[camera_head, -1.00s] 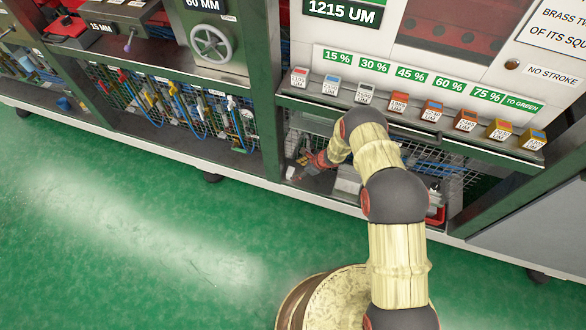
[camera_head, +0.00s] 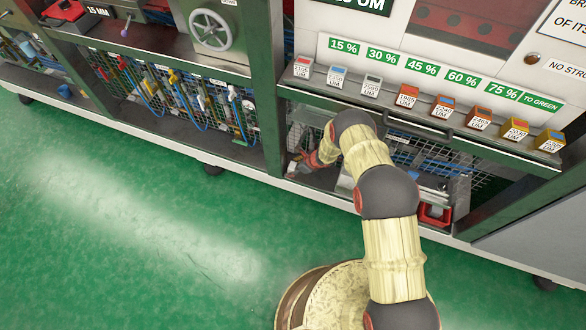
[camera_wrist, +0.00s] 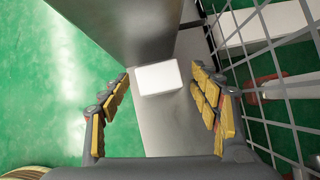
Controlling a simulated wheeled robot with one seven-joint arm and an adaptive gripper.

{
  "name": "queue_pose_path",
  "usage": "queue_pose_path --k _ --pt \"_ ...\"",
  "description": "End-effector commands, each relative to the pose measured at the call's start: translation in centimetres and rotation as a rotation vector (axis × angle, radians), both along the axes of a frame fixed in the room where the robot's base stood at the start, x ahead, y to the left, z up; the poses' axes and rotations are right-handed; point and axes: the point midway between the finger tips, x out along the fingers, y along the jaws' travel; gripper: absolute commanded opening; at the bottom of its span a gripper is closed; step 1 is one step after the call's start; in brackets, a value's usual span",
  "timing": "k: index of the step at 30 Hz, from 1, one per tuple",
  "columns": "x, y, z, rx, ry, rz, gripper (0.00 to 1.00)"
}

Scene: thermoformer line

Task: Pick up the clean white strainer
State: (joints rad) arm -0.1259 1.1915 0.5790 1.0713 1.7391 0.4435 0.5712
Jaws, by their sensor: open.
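A plain white block-shaped piece (camera_wrist: 158,78), which looks like the clean white strainer, lies on a grey metal shelf floor in the wrist view. It sits ahead of and between my open fingers, and neither finger visibly touches it. My gripper (camera_wrist: 161,71) has yellow-padded fingers spread wide, with nothing held between them. In the head view my gripper (camera_head: 308,161) reaches into the left part of the lower bay under the row of small blocks. My arm hides much of that bay there, and I cannot make out the white piece.
A wire mesh (camera_wrist: 250,45) stands close to my right finger, with other pale parts behind it. A tall grey metal panel (camera_wrist: 125,30) rises on the left. A red bin (camera_head: 434,214) sits farther right in the bay. Green floor (camera_head: 130,230) lies open in front.

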Motion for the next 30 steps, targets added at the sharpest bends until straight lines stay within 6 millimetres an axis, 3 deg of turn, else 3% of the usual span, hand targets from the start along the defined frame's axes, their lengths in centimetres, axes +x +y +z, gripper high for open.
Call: queue_pose_path --k 5,30 --pt "0.07 0.00 0.19 0.000 -0.002 0.000 0.61" --pt "0.03 -0.01 0.16 0.000 0.000 0.001 0.14"
